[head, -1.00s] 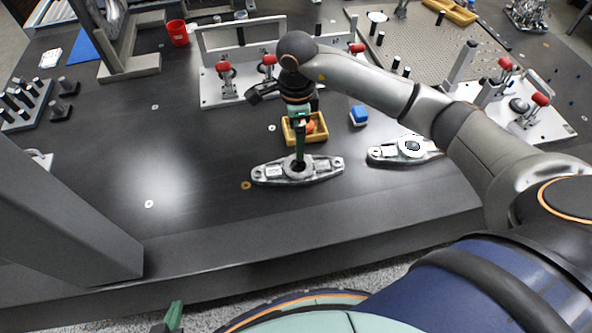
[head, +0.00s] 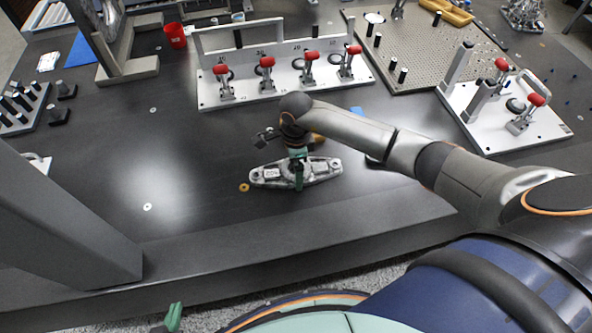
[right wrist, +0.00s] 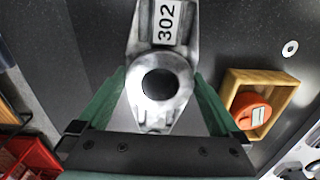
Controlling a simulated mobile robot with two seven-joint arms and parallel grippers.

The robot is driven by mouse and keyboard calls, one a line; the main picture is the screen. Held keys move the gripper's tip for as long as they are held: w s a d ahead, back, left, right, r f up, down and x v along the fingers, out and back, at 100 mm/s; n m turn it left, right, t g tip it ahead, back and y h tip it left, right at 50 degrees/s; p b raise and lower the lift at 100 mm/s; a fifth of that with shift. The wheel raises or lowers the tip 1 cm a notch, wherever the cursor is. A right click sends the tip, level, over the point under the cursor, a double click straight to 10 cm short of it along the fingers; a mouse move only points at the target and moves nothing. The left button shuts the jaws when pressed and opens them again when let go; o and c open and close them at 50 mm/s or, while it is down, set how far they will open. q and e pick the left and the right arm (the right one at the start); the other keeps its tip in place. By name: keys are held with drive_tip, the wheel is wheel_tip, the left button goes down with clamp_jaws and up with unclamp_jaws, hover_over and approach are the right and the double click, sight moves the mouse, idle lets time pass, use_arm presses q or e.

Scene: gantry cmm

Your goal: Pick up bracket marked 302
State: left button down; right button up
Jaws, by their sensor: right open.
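The bracket marked 302 (head: 267,175) is a silver metal part with a round hub, lying flat on the dark table in the head view. In the right wrist view, the bracket (right wrist: 161,105) shows its 302 label and the dark hole in its hub. My right gripper (head: 299,174) is low at the bracket's middle. In the right wrist view its green fingers (right wrist: 160,82) are open, one on each side of the hub; I cannot tell whether they touch it. My left gripper (head: 172,318) shows only a green tip at the bottom edge.
A wooden tray (right wrist: 276,87) with an orange-red part (right wrist: 250,110) sits beside the bracket. A white fixture (head: 285,90) with several red-handled clamps stands behind. Another white fixture (head: 495,135) is at right.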

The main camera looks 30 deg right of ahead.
drive_tip(key=shift+c, duration=0.2)
drive_tip(key=shift+w+r, duration=0.1)
clamp_jaws()
idle(0.5)
